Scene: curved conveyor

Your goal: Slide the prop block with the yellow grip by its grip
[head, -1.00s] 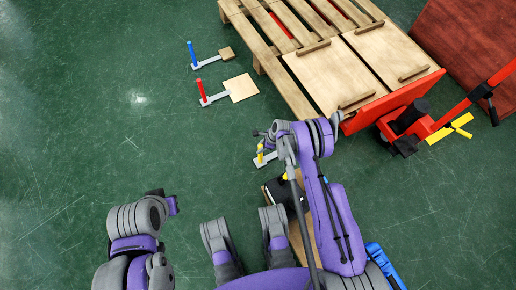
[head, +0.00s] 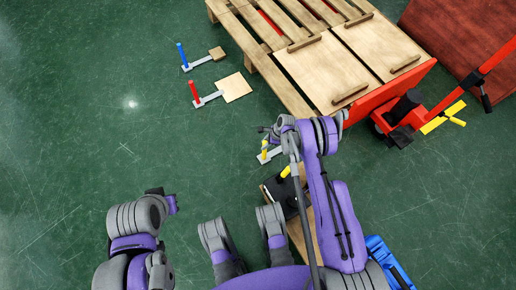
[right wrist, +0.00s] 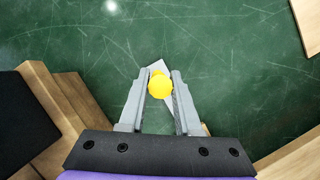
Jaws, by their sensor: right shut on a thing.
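The prop block's yellow grip (head: 264,151) stands on a grey plate (head: 272,155) on the green floor, left of the pallet's near end. In the right wrist view its round yellow top (right wrist: 160,87) sits between the two grey fingers of my right gripper (right wrist: 158,78). My right gripper (head: 265,141) is shut on the yellow grip. Part of the plate shows beyond the grip in the wrist view; my arm hides the rest of the block. My left arm is folded at the lower left and its fingers do not show.
A block with a red grip (head: 195,91) and one with a blue grip (head: 182,54) stand at the upper left. A wooden pallet (head: 250,45) with boards, and a red pallet jack (head: 440,112), are at the right. A dark item on wood (head: 288,200) is close below the gripper. The left floor is clear.

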